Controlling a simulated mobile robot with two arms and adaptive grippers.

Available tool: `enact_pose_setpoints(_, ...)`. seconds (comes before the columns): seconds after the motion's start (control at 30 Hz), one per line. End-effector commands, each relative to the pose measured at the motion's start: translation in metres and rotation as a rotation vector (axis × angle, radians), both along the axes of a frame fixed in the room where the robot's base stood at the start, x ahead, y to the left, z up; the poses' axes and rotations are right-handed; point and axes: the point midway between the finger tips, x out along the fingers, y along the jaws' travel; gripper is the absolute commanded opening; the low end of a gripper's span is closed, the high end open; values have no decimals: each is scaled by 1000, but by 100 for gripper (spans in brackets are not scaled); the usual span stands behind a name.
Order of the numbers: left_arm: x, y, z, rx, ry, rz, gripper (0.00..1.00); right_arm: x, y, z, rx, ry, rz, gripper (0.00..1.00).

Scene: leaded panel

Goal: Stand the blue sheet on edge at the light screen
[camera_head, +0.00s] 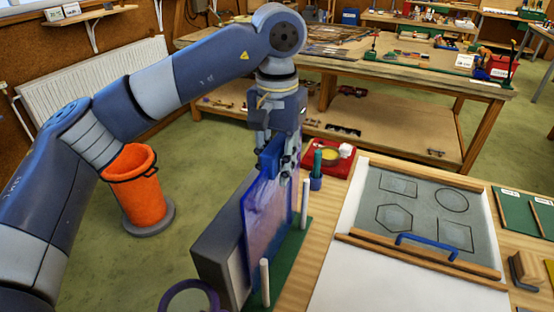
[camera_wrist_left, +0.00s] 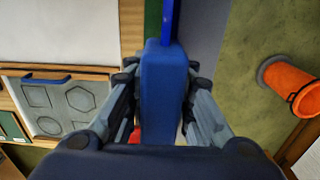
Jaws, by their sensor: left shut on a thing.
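The blue sheet (camera_head: 266,225) is a translucent blue-violet pane. It is upright on edge beside the grey slab-like light screen (camera_head: 215,262), between it and two white posts (camera_head: 305,203). My left gripper (camera_head: 280,160) points down and is shut on a blue block at the sheet's top edge. In the left wrist view the blue block (camera_wrist_left: 165,95) sits between the fingers, and the sheet (camera_wrist_left: 168,22) shows edge-on as a thin blue strip. I cannot tell whether the sheet's lower edge touches the green base (camera_head: 290,255). My right gripper is not in view.
To the right on the bench are a red tray (camera_head: 340,168) with a yellow dish, a green bottle (camera_head: 317,165), and a board with drawn shapes (camera_head: 420,210) with a blue handle. An orange bucket (camera_head: 138,190) stands on the floor at left. A purple ring (camera_head: 188,292) is in front.

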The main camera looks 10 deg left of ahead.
Motion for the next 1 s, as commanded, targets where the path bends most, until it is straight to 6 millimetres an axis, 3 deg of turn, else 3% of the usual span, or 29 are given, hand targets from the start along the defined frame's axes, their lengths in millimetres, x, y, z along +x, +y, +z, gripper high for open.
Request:
enact_pose_setpoints(0.4, 1, 0, -29, -1, -5, 0, 0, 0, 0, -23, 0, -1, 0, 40)
enact_pose_setpoints(0.93, 1, 0, -34, -1, -5, 0, 0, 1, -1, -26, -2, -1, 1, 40)
enact_pose_setpoints(0.97, 1, 0, -34, -2, -4, 0, 27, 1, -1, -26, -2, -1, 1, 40)
enact_pose_setpoints(1.0, 1, 0, -34, -2, -4, 0, 36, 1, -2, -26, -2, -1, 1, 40)
